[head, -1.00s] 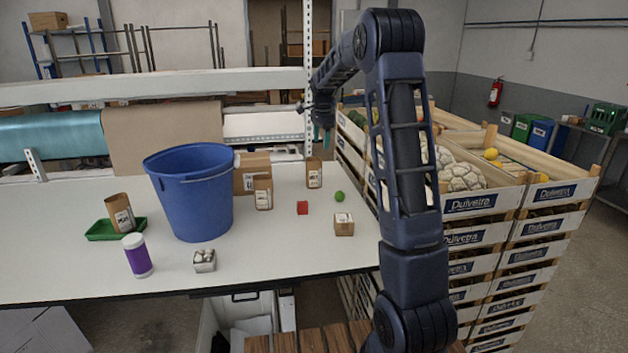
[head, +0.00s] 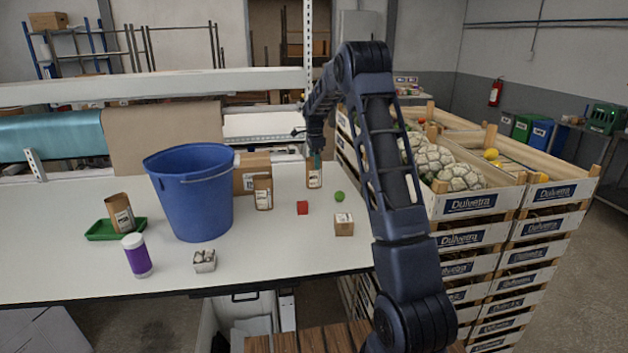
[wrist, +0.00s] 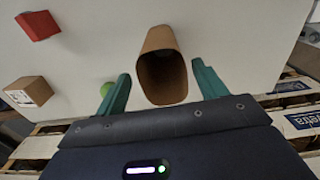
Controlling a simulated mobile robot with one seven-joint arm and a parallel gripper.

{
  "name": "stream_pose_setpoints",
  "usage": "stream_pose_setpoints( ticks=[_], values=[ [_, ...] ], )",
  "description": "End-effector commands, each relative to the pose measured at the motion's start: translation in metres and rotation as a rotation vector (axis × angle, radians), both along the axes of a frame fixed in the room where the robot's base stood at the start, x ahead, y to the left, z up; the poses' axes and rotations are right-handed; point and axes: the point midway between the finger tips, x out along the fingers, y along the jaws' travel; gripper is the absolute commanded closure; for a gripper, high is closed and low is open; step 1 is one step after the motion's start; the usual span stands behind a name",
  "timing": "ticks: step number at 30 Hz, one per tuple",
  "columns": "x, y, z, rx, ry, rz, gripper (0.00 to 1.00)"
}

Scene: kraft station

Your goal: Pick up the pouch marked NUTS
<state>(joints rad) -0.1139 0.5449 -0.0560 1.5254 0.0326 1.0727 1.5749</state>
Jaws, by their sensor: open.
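Three brown paper pouches with pale labels stand in the head view; I cannot read the labels, so I cannot tell which says NUTS. One pouch (head: 314,178) is at the back right of the white table, one (head: 263,193) is right of the bucket, and one (head: 121,213) is on a green tray (head: 100,232). My gripper (head: 317,157) is right above the back right pouch. In the wrist view my gripper (wrist: 160,75) is open, with its green fingers on either side of this open-topped pouch (wrist: 162,50). Gaps show between the fingers and the pouch.
A big blue bucket (head: 190,195) and a cardboard box (head: 252,172) stand left. Stacked produce crates (head: 480,205) stand beyond the table's right edge.

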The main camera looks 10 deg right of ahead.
Motion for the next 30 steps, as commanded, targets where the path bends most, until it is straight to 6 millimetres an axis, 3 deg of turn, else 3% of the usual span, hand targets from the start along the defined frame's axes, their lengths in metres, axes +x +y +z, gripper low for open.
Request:
stream_pose_setpoints(
  ticks=[13,21,28,30],
  values=[
    [0.005,0.001,-0.047,0.001,0.001,0.000,0.29],
    [0.004,0.002,-0.052,0.000,-0.001,0.001,0.29],
    [0.004,0.002,-0.052,0.000,-0.001,0.001,0.72],
    [0.004,0.002,-0.052,0.000,-0.001,0.001,0.77]
  ],
)
